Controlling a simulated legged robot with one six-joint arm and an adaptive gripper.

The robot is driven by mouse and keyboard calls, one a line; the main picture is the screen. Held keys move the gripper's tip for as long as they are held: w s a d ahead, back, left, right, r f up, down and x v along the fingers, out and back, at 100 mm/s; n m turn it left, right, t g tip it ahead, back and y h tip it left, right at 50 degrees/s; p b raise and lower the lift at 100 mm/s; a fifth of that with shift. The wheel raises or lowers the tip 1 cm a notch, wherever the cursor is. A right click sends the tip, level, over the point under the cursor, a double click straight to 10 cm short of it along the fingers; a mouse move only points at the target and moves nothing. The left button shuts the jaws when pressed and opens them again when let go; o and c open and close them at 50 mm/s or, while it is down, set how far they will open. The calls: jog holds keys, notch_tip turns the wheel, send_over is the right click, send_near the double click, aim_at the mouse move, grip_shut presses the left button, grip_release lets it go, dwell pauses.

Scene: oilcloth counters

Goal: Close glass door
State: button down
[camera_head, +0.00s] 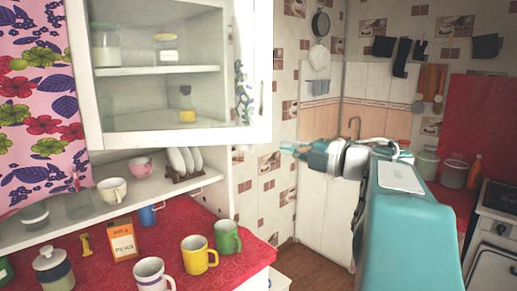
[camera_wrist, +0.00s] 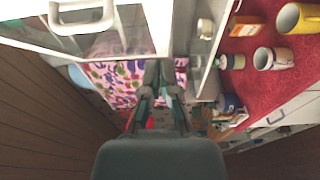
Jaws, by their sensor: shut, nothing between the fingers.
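The glass door (camera_head: 262,75) has a white frame and belongs to the white wall cabinet at the upper left. Shelves with jars show through its pane. I cannot tell how far it stands ajar. In the wrist view, a white frame and glass pane (camera_wrist: 112,43) with a pale handle (camera_wrist: 82,22) fill the upper left. My gripper (camera_head: 286,148) is to the right of the door and below its lower right corner in the head view, pointing left. In the wrist view its fingers (camera_wrist: 159,68) are together and empty, apart from the handle in the picture.
Below the cabinet, an open shelf (camera_head: 60,231) holds cups and plates. The red counter (camera_head: 215,270) carries a yellow mug (camera_head: 198,256), a green mug (camera_head: 228,237), a striped mug (camera_head: 153,274) and an orange box (camera_head: 122,241). A floral curtain (camera_head: 40,100) hangs at the left.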

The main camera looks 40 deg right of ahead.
aim_at(251, 136)
jog(key=x, duration=0.3)
jog(key=d+x, duration=0.1)
jog(key=x, duration=0.4)
jog(key=shift+w+d, duration=0.25)
jog(key=shift+w, duration=0.3)
jog(key=shift+w+d, duration=0.2)
jog(key=shift+d, duration=0.25)
jog(key=shift+a, duration=0.15)
